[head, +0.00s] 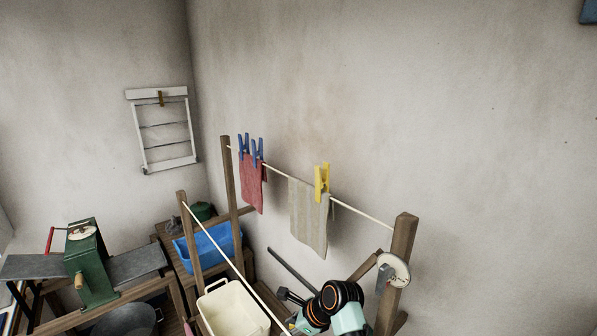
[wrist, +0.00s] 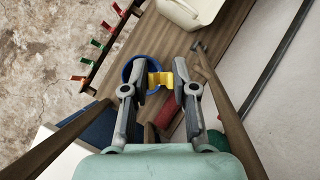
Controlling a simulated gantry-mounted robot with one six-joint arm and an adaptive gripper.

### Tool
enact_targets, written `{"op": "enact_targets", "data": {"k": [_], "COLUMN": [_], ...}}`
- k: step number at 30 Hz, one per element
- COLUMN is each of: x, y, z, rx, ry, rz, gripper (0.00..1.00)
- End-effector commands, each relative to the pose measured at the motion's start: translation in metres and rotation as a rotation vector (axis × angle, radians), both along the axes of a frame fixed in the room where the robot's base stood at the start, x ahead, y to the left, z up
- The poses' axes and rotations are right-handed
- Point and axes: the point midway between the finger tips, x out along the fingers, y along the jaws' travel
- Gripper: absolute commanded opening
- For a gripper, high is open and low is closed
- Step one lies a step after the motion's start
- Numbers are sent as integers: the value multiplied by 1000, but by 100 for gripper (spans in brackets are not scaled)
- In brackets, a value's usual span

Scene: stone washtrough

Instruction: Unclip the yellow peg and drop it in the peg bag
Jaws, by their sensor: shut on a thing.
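A yellow peg (wrist: 160,80) sits between my gripper's fingertips (wrist: 163,82) in the wrist view, and the jaws are shut on it. A blue round rim (wrist: 128,72) shows behind the peg and left finger; it may be the peg bag, but I cannot tell for sure. In the head view my gripper (head: 288,305) is low at the bottom edge, partly cut off, and its hold is unclear there. Another yellow peg (head: 321,180) is clipped on the line over a beige cloth (head: 308,215), well above my gripper.
Blue pegs (head: 257,150) hold a red cloth (head: 251,185) on the same line. A wooden post (head: 402,245) stands right of my arm. A cream basin (head: 215,293) and a blue tub (head: 205,245) lie left. A rail with several coloured pegs (wrist: 96,43) runs left in the wrist view.

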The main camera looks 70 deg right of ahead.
Motion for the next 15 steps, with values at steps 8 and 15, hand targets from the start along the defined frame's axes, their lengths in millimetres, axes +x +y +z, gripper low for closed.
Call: {"op": "enact_targets", "data": {"k": [8, 15], "x": [-21, -22], "y": [27, 28], "z": [-53, -59], "rx": [7, 6], "ry": [2, 1], "rz": [9, 9], "gripper": [0, 0]}}
